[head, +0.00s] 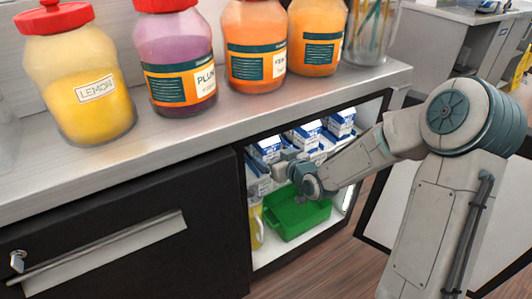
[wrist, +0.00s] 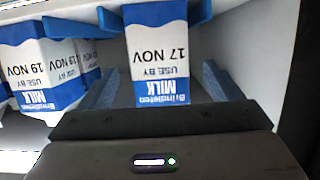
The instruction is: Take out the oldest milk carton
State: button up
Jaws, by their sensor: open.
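A white-and-blue milk carton marked USE BY 17 NOV (wrist: 160,58) stands ahead of my gripper (wrist: 158,85) in the wrist view, where the lettering is upside down. My gripper is open, with one finger at each side of this carton's near end; I cannot tell whether they touch it. A carton marked 19 NOV (wrist: 38,68) stands to the left, with another 19 NOV carton (wrist: 88,62) partly hidden beside it. In the head view, milk cartons (head: 305,135) stand inside the open cabinet, and my gripper (head: 281,170) reaches in at them. Their dates are unreadable there.
A green bin (head: 297,215) sits below my gripper in the cabinet, with a yellow container (head: 256,228) to its left. The counter (head: 200,128) above carries several jars. The cabinet's white side wall (wrist: 262,60) is close at right in the wrist view.

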jog(key=shift+b+x, duration=0.5)
jog(key=shift+x, duration=2.25)
jog(key=c, duration=1.4)
jog(key=shift+c, duration=0.2)
jog(key=shift+r, duration=0.1)
jog(key=shift+r+p, duration=0.35)
jog(key=shift+r, duration=0.15)
jog(key=shift+s+d+r, duration=0.15)
jog(key=shift+r, duration=0.1)
jog(key=s+d+p, duration=0.5)
jog(key=s+d, duration=0.3)
jog(key=s, duration=0.4)
jog(key=shift+s+d+r, duration=0.2)
jog(key=shift+s+d, duration=0.05)
jog(key=shift+d, duration=0.1)
